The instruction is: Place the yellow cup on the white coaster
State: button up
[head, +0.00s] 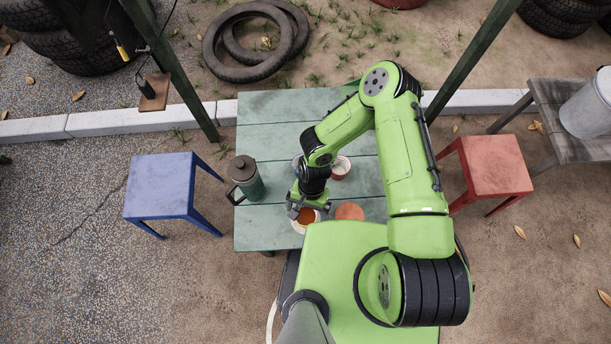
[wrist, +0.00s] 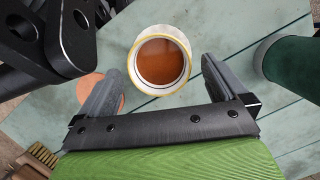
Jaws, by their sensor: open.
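The yellow cup (wrist: 162,62), with a pale inside, a yellow rim and brown liquid, stands upright in the wrist view. It also shows below my gripper in the head view (head: 307,216). The white coaster (wrist: 146,34) shows as a pale edge beyond the cup; in the head view its pale edge (head: 298,227) shows beside the cup. The cup appears to stand on it, though the contact underneath is hidden. My gripper (wrist: 159,70) is open, with its fingers apart at either side of the cup's near edge, not visibly touching it.
A terracotta coaster (head: 349,211) lies right of the cup on the green slatted table (head: 270,108). A dark green lidded pot (head: 246,180) stands to the left. A red cup (head: 341,168) and a partly hidden blue item (head: 296,162) stand behind. The table's far part is clear.

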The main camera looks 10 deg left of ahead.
jog(key=v, duration=0.6)
jog(key=shift+r+p, duration=0.3)
jog(key=shift+p, duration=0.15)
jog(key=w+d+r+t+h, duration=0.15)
jog(key=w+d+r, duration=0.25)
jog(key=r, duration=0.4)
jog(key=w+d+r+n+t, duration=0.1)
jog(key=w+d+r+t, duration=0.2)
jog(key=r, duration=0.6)
jog(key=w+d+r, duration=0.4)
jog(key=d+r, duration=0.2)
jog(key=r, duration=0.2)
jog(key=s+d+r+t, duration=0.2)
jog(key=s+d+r, duration=0.1)
jog(key=s+r, duration=0.4)
jog(key=s+d+r+t+y, duration=0.1)
jog(key=s+d+r+t, duration=0.1)
jog(key=s+r, duration=0.5)
notch_tip(320, 180, up, 3)
jog(key=shift+d+f+n, duration=0.2)
jog(key=shift+d+n, duration=0.1)
jog(key=shift+d, duration=0.55)
